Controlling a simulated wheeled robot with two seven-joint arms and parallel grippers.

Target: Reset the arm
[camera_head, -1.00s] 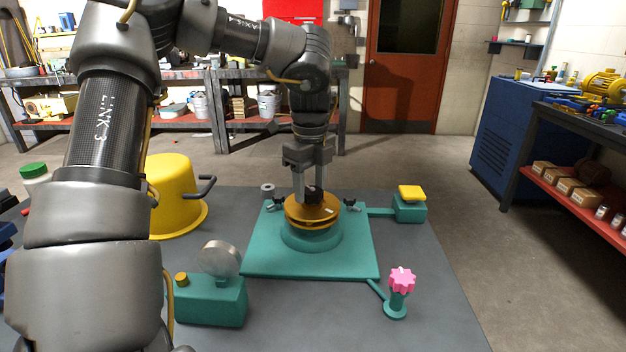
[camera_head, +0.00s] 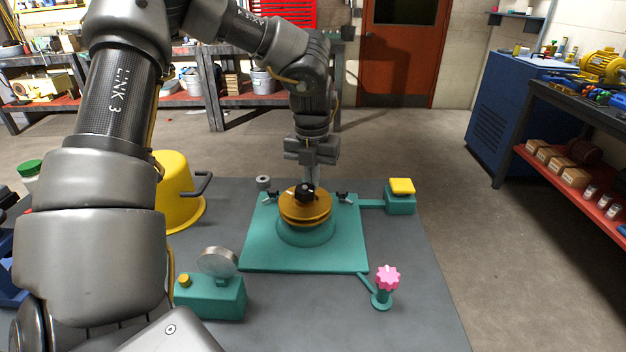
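My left gripper (camera_head: 308,178) hangs pointing down over the back of a teal fixture (camera_head: 300,252). The fixture carries a round orange-brown motor part (camera_head: 306,208) with a black knob (camera_head: 304,191) on top. The fingers are partly hidden behind the knob and look close to it; I cannot tell whether they touch anything or how far apart they are. My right gripper is not in view. Attached to the fixture are a yellow button (camera_head: 401,186) on a teal block and a pink star knob (camera_head: 387,278) on a stem.
A yellow pot (camera_head: 178,196) with a dark handle stands at the left, partly behind my arm. A teal block with a round silver disc (camera_head: 218,262) stands at the front left. A grey ring (camera_head: 263,183) lies behind the fixture. The grey table's right side is clear.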

